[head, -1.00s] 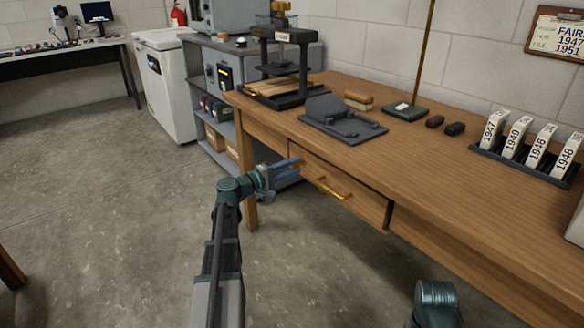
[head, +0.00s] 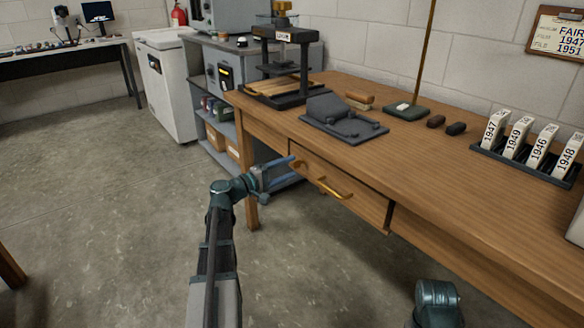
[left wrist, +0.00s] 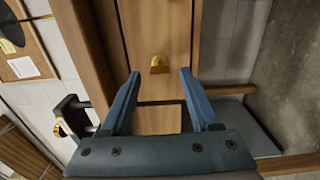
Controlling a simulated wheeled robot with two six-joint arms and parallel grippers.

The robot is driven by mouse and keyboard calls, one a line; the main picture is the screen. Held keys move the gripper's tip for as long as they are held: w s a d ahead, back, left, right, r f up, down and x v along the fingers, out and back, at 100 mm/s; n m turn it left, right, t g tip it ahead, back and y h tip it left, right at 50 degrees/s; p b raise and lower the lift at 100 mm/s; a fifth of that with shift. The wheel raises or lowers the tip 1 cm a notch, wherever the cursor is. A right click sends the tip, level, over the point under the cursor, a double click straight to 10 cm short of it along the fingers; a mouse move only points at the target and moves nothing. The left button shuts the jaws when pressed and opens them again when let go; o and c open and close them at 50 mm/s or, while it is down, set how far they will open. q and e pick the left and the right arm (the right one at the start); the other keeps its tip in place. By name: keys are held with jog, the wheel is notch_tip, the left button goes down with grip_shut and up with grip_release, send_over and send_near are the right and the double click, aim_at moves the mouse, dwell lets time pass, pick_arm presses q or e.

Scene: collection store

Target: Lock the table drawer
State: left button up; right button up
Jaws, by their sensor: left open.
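A small brass fitting (left wrist: 159,64), which looks like the lock's turn piece, stands out from the wood in the left wrist view. In the head view it is mostly hidden by my fingers. My left gripper (head: 287,174) is open and empty at the drawer's left end. In the left wrist view the fingers (left wrist: 158,88) point at the fitting, apart from it. My right gripper is out of view.
On the tabletop (head: 440,185) are a black press (head: 284,65), a grey device (head: 342,120), a brush (head: 359,100) and a rack of year-labelled boxes (head: 520,153). A grey shelf unit (head: 219,140) stands beyond the table's left end. The floor left of my arm is clear.

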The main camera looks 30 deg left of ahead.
pick_arm(q)
jog(key=v, duration=1.1)
jog(key=shift+s, duration=0.3)
jog(key=d+f+m+g+h+p, duration=0.15)
jog(key=d+f+m+g, duration=0.3)
jog(key=d, duration=0.85)
jog(key=d+f+m+g+p, duration=0.25)
jog(key=d+f+g, duration=0.3)
jog(key=d, duration=0.75)
jog(key=s+d+f+m+g+y+p, duration=0.4)
jog(key=s+d+m+g+y, duration=0.3)
jog(key=s+d+m+y, duration=0.6)
jog(key=d+r+n+h+p, duration=0.1)
jog(key=r+p, duration=1.7)
jog(key=s+d+r+n+h+p, duration=0.1)
jog(key=d+r+h+p, duration=0.1)
jog(key=r+p, duration=1.7)
jog(key=shift+r+n, duration=0.3)
